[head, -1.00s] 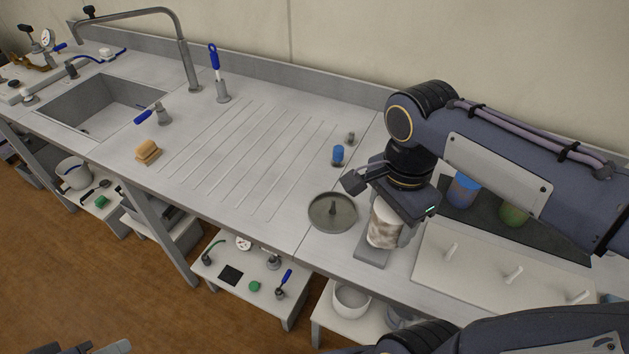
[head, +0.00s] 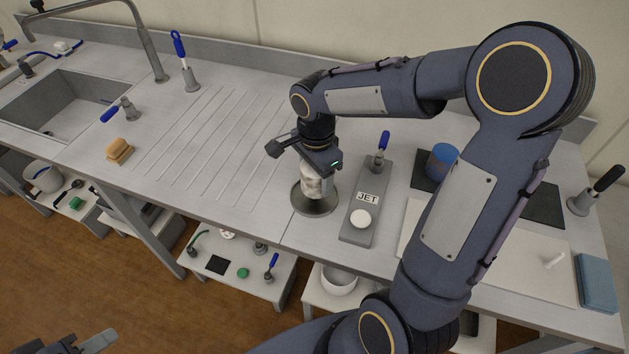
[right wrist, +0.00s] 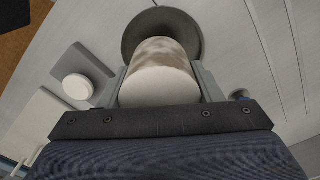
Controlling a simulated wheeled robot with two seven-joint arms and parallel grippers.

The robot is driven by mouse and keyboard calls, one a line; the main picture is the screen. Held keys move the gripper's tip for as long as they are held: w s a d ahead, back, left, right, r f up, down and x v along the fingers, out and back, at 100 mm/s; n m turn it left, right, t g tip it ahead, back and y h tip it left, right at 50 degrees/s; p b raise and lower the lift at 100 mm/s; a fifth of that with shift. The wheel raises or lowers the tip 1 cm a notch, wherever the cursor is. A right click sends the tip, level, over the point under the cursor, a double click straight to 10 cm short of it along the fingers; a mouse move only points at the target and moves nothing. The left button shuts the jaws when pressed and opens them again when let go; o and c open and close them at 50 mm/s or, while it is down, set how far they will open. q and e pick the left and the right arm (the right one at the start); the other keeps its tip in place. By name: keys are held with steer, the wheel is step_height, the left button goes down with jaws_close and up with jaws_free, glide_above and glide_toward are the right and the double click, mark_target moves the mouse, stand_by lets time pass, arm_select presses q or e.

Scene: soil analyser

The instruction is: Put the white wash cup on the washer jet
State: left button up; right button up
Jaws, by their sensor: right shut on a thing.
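The white wash cup (head: 313,183), stained with brown dirt, is in my right gripper (head: 320,170). In the right wrist view the cup (right wrist: 158,80) sits between the two grey fingers, its plain white end toward the camera. My right gripper is shut on it. The cup is over the round grey dish (head: 316,209), which also shows in the right wrist view (right wrist: 190,22). The dish's central spike is hidden behind the cup; I cannot tell whether they touch. The plate labelled JET (head: 356,226) is just right of the dish. My left gripper (head: 88,345) is partly cut off at the bottom left.
The JET plate has a white round button (head: 360,219) and a blue-handled valve (head: 380,155). A blue cup (head: 442,161) stands on a dark mat beyond. A pale peg board (head: 510,262) lies at right. The ribbed drainboard (head: 215,150) left of the dish is clear.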

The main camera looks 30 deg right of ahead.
mark_target(315, 185)
steer(key=shift+w+f, duration=0.2)
steer(key=shift+f, duration=1.6)
steer(key=shift+f, duration=0.2)
steer(key=o, duration=1.3)
